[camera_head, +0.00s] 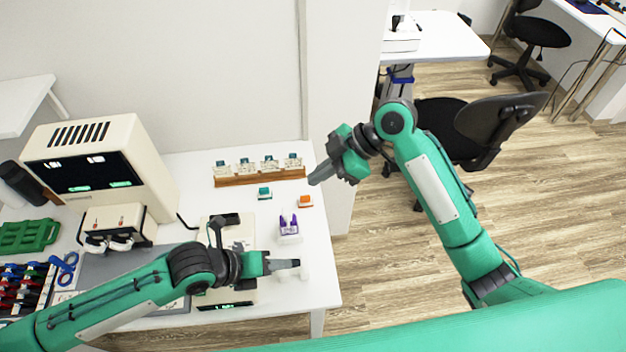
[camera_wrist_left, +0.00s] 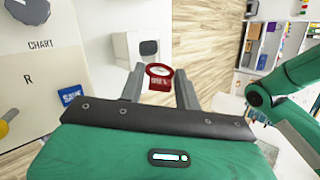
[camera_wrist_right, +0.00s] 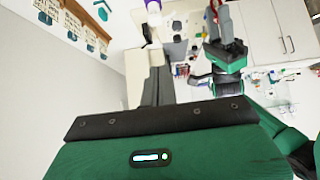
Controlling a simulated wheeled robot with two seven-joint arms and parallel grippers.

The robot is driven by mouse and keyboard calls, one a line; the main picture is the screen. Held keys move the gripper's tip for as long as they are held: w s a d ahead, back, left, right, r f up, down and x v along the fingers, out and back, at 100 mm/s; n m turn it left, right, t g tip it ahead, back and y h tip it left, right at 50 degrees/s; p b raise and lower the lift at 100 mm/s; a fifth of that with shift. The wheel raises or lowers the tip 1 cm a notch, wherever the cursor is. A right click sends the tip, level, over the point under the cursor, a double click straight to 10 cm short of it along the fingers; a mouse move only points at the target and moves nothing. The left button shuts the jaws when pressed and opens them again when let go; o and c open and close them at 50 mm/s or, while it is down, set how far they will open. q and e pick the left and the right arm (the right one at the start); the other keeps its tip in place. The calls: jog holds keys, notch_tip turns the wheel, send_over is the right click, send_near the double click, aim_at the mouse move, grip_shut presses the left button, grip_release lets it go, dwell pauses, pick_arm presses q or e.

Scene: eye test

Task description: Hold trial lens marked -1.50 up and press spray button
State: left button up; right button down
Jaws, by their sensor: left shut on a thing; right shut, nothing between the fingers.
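My left gripper (camera_head: 297,263) is at the lower middle of the head view, above the table's right part. In the left wrist view its fingers (camera_wrist_left: 158,88) are shut on a red ring-shaped lens (camera_wrist_left: 158,84). The lens has a tag whose white marking I cannot read surely. In the head view the lens is not clearly seen. A blue square reading SAVE (camera_wrist_left: 71,96) shows at the left of the left wrist view; I cannot make out a button marked spray. My right gripper (camera_head: 319,178) is shut and empty, above the table's right edge; its fingers show together in its wrist view (camera_wrist_right: 158,85).
A wooden rack (camera_head: 258,178) with several small items stands at the table's back. A teal piece (camera_head: 265,193), an orange piece (camera_head: 305,201) and a purple two-pronged piece (camera_head: 289,226) lie before it. A beige monitor unit (camera_head: 130,135) stands left. Chairs are beyond the table.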

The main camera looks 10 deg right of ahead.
send_over(288, 219)
jog(key=w+d, duration=0.2)
notch_tip(288, 219, down, 5)
notch_tip(288, 219, down, 4)
jog(key=shift+s+a+r, duration=0.1)
jog(key=shift+a, duration=0.05)
jog(key=shift+f, duration=0.45)
